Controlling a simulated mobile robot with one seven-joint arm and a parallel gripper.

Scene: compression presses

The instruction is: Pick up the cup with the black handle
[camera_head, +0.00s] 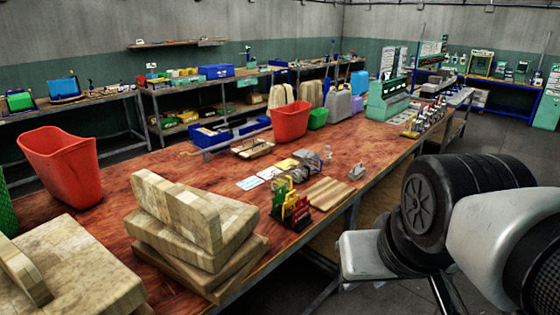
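I cannot make out a cup with a black handle in the head view. A small clear object (328,152) stands on the brown workbench (345,140), too small to identify. A small grey object (356,172) sits near the bench's right edge, and I cannot tell what it is. A pale link of my arm shows at the lower right; my gripper is not visible.
Pale blocks (190,225) are stacked at the front of the bench. Red bins (62,160) (290,121) stand at the left and farther back.

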